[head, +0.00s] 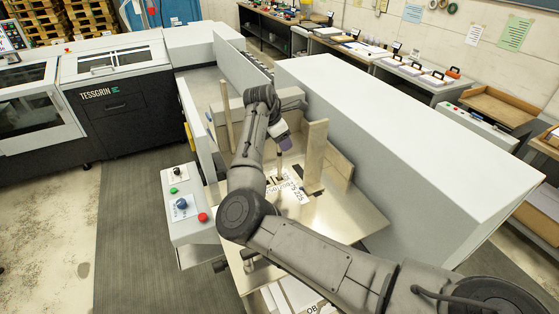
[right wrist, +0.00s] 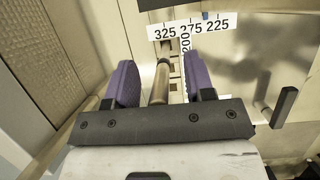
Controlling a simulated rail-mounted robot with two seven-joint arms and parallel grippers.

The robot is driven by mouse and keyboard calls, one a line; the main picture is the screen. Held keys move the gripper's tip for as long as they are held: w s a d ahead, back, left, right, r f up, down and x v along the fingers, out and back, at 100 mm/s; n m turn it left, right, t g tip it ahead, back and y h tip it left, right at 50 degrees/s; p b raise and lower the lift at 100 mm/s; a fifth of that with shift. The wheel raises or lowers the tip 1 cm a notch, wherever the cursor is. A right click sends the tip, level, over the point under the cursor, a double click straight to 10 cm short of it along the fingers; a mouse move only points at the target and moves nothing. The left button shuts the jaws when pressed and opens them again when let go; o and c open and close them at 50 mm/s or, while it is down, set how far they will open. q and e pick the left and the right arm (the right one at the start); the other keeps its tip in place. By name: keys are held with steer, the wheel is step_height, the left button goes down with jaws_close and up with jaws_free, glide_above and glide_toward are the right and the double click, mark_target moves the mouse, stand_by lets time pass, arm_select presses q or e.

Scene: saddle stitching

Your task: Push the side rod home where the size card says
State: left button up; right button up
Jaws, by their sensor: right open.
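My right gripper (head: 285,143) is over the metal feeder plate (head: 345,215), its purple fingers pointing down. In the right wrist view my right gripper (right wrist: 160,66) is open, with one finger on each side of a brownish metal rod (right wrist: 160,82). I see a gap between the rod and each finger. The rod's far end is near a number strip (right wrist: 190,27) reading 325, 275, 225, with a small upright 200 label (right wrist: 186,41) below it. The strip also shows in the head view (head: 297,190). A sheet marked "OB" (head: 311,308) is cut off at the bottom edge. My left gripper is not in view.
Tall pale boards (head: 315,155) and (head: 228,115) stand on the plate. A long grey housing (head: 400,140) is to the right. A button box (head: 185,205) is at the left. A black-ended handle (right wrist: 285,105) sticks out at the right in the wrist view.

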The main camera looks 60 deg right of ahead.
steer(key=shift+c, duration=0.4)
jaws_close()
